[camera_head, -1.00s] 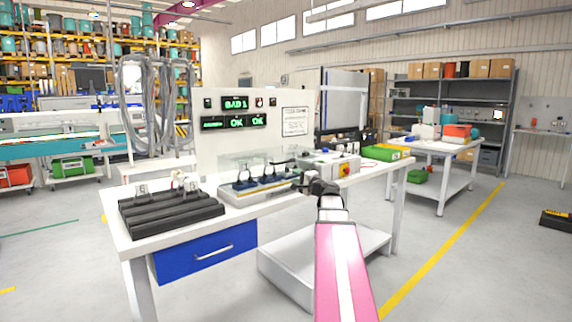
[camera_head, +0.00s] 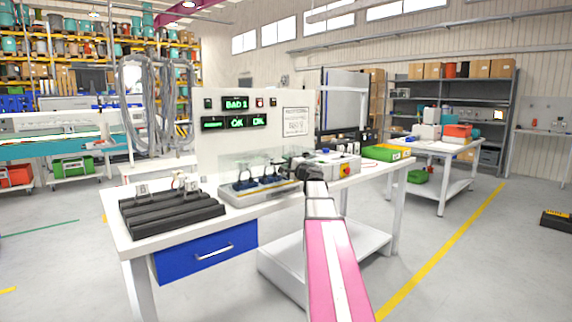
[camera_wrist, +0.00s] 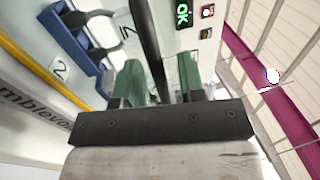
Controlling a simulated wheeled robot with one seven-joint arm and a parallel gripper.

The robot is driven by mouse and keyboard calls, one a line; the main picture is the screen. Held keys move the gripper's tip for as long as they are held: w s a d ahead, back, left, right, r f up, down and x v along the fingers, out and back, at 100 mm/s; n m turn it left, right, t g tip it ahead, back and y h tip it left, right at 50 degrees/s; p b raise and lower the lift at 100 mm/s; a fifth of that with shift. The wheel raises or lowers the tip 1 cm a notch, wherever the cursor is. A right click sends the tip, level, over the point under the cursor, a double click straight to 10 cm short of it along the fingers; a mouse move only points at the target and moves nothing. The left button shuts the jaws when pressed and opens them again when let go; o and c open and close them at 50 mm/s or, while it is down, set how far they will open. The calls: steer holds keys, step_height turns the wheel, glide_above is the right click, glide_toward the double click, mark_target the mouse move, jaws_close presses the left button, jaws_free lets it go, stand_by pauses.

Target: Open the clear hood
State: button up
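The clear hood (camera_head: 240,157) is a faint see-through cover over a grey test fixture (camera_head: 262,192) on the white bench. It appears down, though its edges are hard to make out. My gripper (camera_head: 297,167) is at the right end of the fixture, small and dark in the head view. In the wrist view, my gripper (camera_wrist: 161,80) has two green fingers apart, with a dark bar (camera_wrist: 147,40) running between them. The bar looks like the hood's handle. Gaps show between the bar and the fingers; whether either finger touches it is unclear.
Blue holders (camera_wrist: 75,42) with dark cables sit in the fixture. A display panel (camera_head: 252,110) stands behind it. A black grooved rack (camera_head: 168,215) is to the left. A grey box with a yellow-and-red button (camera_head: 345,169) and a green case (camera_head: 386,152) are to the right.

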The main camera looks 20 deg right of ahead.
steer(key=shift+w, duration=0.1)
jaws_close()
